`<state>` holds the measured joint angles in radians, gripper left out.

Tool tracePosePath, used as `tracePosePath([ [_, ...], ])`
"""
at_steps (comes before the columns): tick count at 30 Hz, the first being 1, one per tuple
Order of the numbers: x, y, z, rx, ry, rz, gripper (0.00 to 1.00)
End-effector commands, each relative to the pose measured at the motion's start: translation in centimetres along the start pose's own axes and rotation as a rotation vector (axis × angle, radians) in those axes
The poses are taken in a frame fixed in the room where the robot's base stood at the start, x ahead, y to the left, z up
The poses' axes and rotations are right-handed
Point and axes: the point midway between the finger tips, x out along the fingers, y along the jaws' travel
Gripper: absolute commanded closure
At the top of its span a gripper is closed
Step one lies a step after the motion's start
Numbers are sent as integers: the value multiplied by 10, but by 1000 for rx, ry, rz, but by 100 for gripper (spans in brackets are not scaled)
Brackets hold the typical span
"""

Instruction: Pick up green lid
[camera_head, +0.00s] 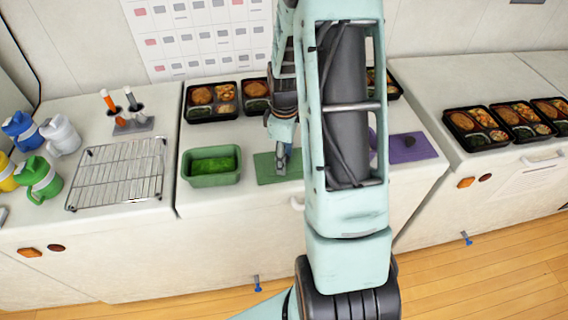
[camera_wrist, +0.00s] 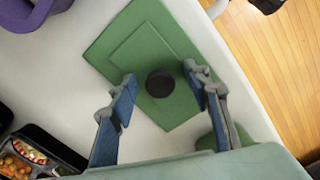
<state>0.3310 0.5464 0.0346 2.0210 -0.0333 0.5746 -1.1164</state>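The green lid (camera_head: 264,170) lies flat on the counter to the right of the green container, partly hidden behind my arm in the head view. In the wrist view the green lid (camera_wrist: 140,48) shows as a rectangle with a dark round knob (camera_wrist: 160,84). My gripper (camera_wrist: 160,79) is open over the lid, with one blue-padded finger on each side of the knob. No contact with the knob can be made out. In the head view my gripper (camera_head: 282,158) is low over the lid.
The green container (camera_head: 211,181) with green food stands left of the lid. A purple lid (camera_head: 410,148) lies to the right. Bento trays (camera_head: 211,119) line the back of the counter. A wire rack (camera_head: 120,172) and several jugs (camera_head: 38,178) stand at left.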

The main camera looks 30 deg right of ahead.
Motion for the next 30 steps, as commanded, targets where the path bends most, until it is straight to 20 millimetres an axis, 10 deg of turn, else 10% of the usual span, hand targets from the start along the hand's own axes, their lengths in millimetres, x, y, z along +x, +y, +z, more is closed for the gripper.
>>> tracePosePath([
  [12,0,0,0,0,0,0,100],
  [30,-33,2,0,1,2,6,100],
])
